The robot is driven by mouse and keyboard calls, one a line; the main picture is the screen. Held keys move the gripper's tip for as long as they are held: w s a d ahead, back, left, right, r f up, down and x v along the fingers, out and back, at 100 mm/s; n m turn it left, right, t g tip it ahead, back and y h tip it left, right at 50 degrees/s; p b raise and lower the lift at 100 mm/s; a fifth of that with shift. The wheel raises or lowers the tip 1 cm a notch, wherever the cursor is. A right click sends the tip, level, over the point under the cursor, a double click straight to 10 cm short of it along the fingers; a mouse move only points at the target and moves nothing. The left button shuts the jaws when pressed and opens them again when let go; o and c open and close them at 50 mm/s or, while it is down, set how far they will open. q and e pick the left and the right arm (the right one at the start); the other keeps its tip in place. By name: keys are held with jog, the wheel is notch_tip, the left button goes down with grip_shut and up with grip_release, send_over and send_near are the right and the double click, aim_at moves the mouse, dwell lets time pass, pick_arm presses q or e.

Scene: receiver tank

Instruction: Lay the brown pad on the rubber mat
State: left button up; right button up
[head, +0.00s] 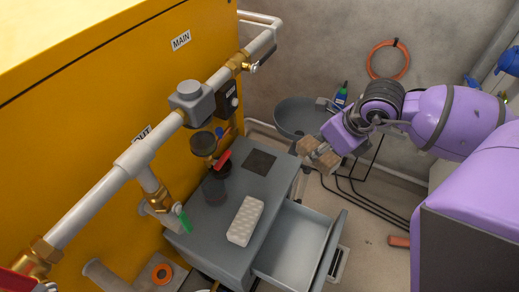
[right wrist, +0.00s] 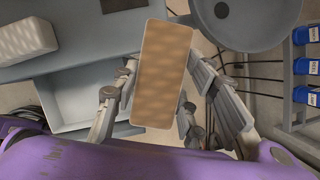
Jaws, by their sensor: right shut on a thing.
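The brown pad (head: 308,145) is held in my right gripper (head: 322,153), right of the grey cabinet and near its back corner. In the right wrist view the brown pad (right wrist: 162,72) is a tan block with a mottled face, and the fingers of my right gripper (right wrist: 160,85) close on its two long sides. The rubber mat (head: 260,162) is a dark square lying on the back part of the cabinet top, left of the pad and apart from it. Part of the dark mat (right wrist: 121,4) shows at the top edge of the wrist view. My left gripper is out of view.
A white dimpled pad (head: 245,221) lies on the front of the cabinet top (head: 205,240). The drawer (head: 292,243) stands open and empty. A grey round basin (head: 300,117) stands behind.

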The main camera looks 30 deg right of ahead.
jog(key=w+a+f+b, duration=0.1)
jog(key=w+a, duration=0.1)
jog(key=w, duration=0.2)
jog(key=w+a+b, duration=0.2)
jog(key=w+a, duration=0.1)
jog(key=w, duration=0.2)
jog(key=w+a+f+b, duration=0.1)
jog(key=w+a, duration=0.2)
jog(key=w, duration=0.1)
jog(key=shift+w+f+b, duration=0.3)
jog(key=shift+w, duration=0.05)
jog(key=f+b, duration=0.1)
jog(key=f, duration=0.3)
jog(key=shift+w+a+f+b, duration=0.15)
jog(key=shift+w+f+b, duration=0.05)
jog(key=shift+f+b, duration=0.2)
jog(key=shift+r, duration=0.1)
jog(key=o, duration=1.3)
jog(key=shift+o, duration=0.2)
